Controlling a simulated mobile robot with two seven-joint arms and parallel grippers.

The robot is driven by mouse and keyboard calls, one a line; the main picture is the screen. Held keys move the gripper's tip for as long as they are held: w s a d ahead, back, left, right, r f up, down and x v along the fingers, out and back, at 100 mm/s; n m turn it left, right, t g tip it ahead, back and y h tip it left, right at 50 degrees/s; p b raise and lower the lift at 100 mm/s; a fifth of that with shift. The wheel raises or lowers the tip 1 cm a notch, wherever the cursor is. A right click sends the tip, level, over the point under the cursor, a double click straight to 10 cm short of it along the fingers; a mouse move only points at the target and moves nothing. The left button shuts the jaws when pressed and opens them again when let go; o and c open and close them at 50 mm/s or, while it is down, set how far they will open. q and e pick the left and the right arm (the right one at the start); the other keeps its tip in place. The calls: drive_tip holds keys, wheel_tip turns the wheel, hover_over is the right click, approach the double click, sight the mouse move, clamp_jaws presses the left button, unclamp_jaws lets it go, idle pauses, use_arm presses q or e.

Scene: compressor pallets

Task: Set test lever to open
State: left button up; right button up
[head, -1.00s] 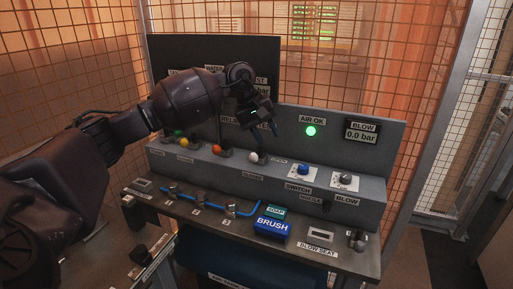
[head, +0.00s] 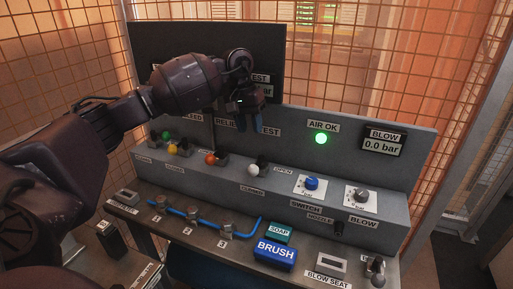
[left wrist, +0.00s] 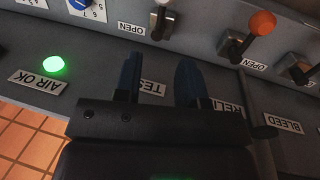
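The test lever has a white ball knob (head: 253,170) and stands on the grey console, below the TEST label (head: 270,131). Its knob points toward the front, on the side of the CLOSED label; the OPEN label (head: 283,170) is to its right. In the left wrist view, the white knob (left wrist: 162,6) is at the top edge, partly cut off. My left gripper (head: 255,112) is above and behind the lever, close to the back panel, not touching the lever. In the left wrist view its two fingers (left wrist: 158,78) are apart with nothing between them. My right gripper is not in view.
An orange-knobbed lever (head: 210,159) stands left of the white one, then yellow (head: 173,149) and green (head: 167,135) knobs. Blue (head: 312,183) and grey (head: 361,195) dials are to the right. SOAP (head: 279,233) and BRUSH (head: 275,253) blocks lie on the front shelf.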

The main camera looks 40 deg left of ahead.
sight(257, 165)
use_arm(q)
drive_tip(key=f, duration=0.3)
drive_tip(key=d+f, duration=0.1)
drive_tip(key=f, duration=0.3)
drive_tip(key=w+f, duration=0.1)
drive_tip(key=f, duration=0.2)
drive_tip(key=shift+d+f, duration=0.15)
drive_tip(key=shift+d, duration=0.2)
clamp_jaws()
